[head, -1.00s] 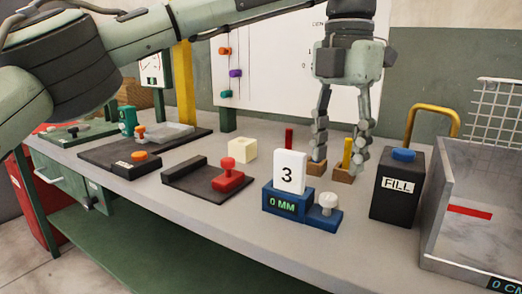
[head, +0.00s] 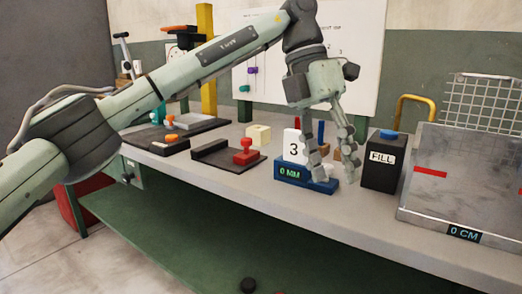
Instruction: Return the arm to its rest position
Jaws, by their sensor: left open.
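My left arm (head: 200,70) comes in from the left and reaches across the bench. Its gripper (head: 334,172) points down with its two fingers spread, and nothing shows between them. The left finger overlaps the blue gauge (head: 292,171) reading "0 MM" and its white card with a 3 (head: 293,147). The right finger hangs between the gauge and the black FILL box (head: 382,166). I cannot tell whether the fingers touch anything. The gripper hides most of the gauge's right part and the pegs behind it. My right gripper is not in view.
A cream block (head: 259,134) and a black plate with a red clamp (head: 245,153) stand left of the gauge. A metal bin (head: 455,235) marked "0 CM" and a wire grid (head: 482,103) are at the right. A white board (head: 350,70) stands behind. The bench front (head: 345,210) is clear.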

